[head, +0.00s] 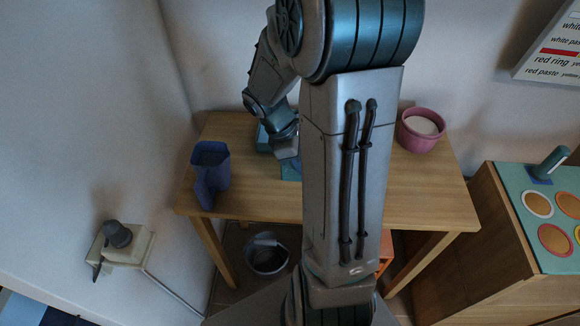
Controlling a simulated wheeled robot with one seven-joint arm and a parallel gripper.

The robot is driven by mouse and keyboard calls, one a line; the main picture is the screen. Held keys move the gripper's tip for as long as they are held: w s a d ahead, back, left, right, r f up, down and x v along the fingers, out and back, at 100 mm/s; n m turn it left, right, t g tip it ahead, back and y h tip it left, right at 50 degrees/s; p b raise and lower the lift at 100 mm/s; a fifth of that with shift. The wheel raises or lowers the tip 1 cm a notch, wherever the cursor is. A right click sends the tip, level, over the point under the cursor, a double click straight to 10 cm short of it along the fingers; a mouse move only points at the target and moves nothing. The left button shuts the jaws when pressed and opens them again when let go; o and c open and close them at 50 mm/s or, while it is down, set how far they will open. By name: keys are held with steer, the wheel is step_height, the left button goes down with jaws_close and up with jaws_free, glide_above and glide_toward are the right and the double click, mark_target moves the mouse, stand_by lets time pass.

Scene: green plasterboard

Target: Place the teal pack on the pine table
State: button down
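The pine table (262,204) stands against the back wall in the middle of the head view. My gripper (287,150) is low over the left half of the table, partly hidden behind my arm. Its fingers are not clear, so I cannot tell whether it holds anything.
A blue jug (211,172) stands on the table's left end. A pink pot (420,130) with white contents stands at the back right. A grey bucket (266,256) is under the table. The table's front left looks clear.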

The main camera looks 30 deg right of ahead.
steer(key=shift+w+a+f, duration=0.25)
steer(key=shift+w+f, duration=0.45)
steer(key=shift+f, duration=0.4)
steer(key=shift+w+a+f, duration=0.25)
steer(key=shift+w+f, duration=0.4)
steer(key=shift+f, duration=0.45)
steer(key=shift+w+a+f, duration=0.25)
steer(key=shift+w+f, duration=0.45)
steer(key=shift+f, duration=0.4)
steer(key=shift+f, duration=0.15)
steer(key=c, duration=1.1)
jaws_free()
